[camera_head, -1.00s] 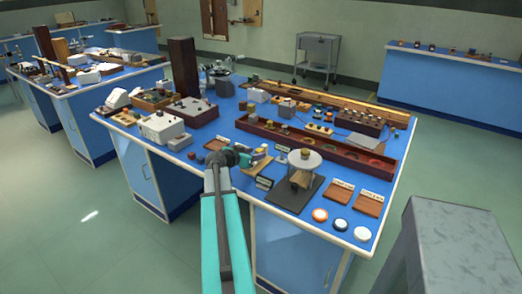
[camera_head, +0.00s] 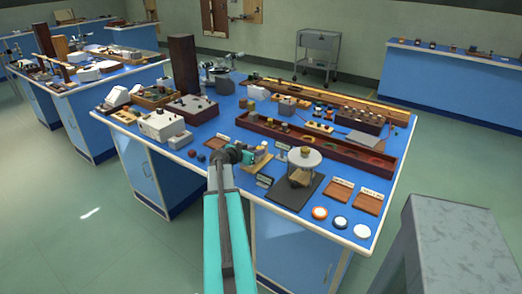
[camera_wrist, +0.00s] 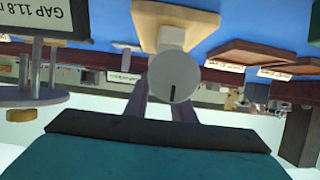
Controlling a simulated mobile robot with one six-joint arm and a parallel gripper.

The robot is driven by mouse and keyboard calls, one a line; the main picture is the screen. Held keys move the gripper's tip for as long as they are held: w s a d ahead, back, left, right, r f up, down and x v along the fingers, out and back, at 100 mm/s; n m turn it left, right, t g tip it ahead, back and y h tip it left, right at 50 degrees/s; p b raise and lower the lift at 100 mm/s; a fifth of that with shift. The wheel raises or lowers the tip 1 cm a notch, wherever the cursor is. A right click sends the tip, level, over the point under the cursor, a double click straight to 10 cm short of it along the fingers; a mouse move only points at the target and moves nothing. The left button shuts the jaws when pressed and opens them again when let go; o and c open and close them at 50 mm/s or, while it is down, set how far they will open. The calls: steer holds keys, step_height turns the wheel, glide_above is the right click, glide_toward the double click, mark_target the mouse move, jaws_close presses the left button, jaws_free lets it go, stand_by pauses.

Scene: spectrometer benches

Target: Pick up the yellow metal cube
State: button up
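My gripper (camera_head: 247,157) is low over the front edge of the central blue bench, beside a small stand with a pale wooden base (camera_head: 262,159). I cannot identify the yellow metal cube for certain. A small brass-yellow piece (camera_head: 305,150) sits on a round pale platform (camera_head: 296,159) right of my gripper. It also shows in the wrist view (camera_wrist: 20,115), looking rounded.
The platform stands on a dark plate (camera_head: 290,194). Wooden trays (camera_head: 369,201) and several round pucks (camera_head: 340,223) lie to its right. A long dark red box (camera_head: 330,149) runs behind. A white instrument box (camera_head: 161,125) stands left. A grey block (camera_head: 450,245) fills the lower right.

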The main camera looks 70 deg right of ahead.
steer(key=shift+s, duration=0.15)
jaws_close()
steer(key=shift+r, duration=0.1)
steer(key=shift+s+r+b, duration=0.1)
steer(key=shift+r+b, duration=0.25)
steer(key=shift+r, duration=1.05)
steer(key=a+r+b, duration=0.1)
steer(key=a+b, duration=0.7)
steer(key=a, duration=0.6)
steer(key=shift+a+r, duration=0.3)
steer(key=shift+a+b, duration=0.1)
steer(key=shift+b, duration=0.5)
